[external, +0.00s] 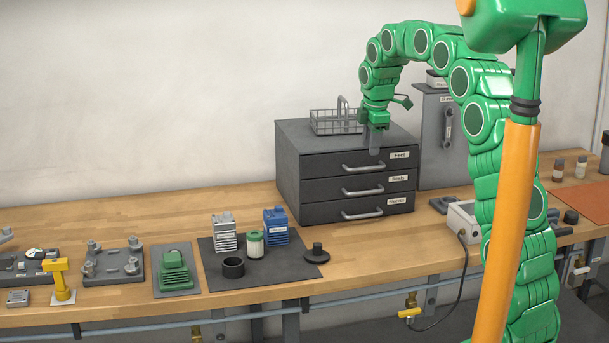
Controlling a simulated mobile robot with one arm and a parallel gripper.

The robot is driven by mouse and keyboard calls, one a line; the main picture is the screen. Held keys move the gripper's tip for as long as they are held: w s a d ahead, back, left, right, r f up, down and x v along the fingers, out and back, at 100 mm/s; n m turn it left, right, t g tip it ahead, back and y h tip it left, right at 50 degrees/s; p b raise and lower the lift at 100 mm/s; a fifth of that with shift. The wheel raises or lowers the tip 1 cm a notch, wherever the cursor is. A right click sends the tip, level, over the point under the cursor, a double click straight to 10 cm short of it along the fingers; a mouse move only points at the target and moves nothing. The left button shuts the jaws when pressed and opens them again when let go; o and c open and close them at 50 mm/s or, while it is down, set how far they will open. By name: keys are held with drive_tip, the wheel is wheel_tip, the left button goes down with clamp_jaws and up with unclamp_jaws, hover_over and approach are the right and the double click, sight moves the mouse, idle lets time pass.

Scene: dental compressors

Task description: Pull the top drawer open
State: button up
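A dark grey cabinet (288,170) with three stacked drawers stands on the wooden bench. Its top drawer (325,166) looks shut and carries a light bar handle (358,168) and a white label at the right. The two drawers below, the middle one (320,190) and the bottom one (322,213), also look shut.
A wire basket (336,121) sits on the cabinet. A grey box (433,140) stands to its right. A dark mat (255,270) with several small parts lies in front to the left. Bare bench lies directly before the drawers.

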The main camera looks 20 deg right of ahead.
sight(369, 168)
drive_tip(key=f, duration=0.3)
drive_tip(key=w+f, duration=0.1)
drive_tip(key=f, duration=0.1)
drive_tip(key=shift+f, duration=0.35)
drive_tip(key=shift+c, duration=0.5)
clamp_jaws()
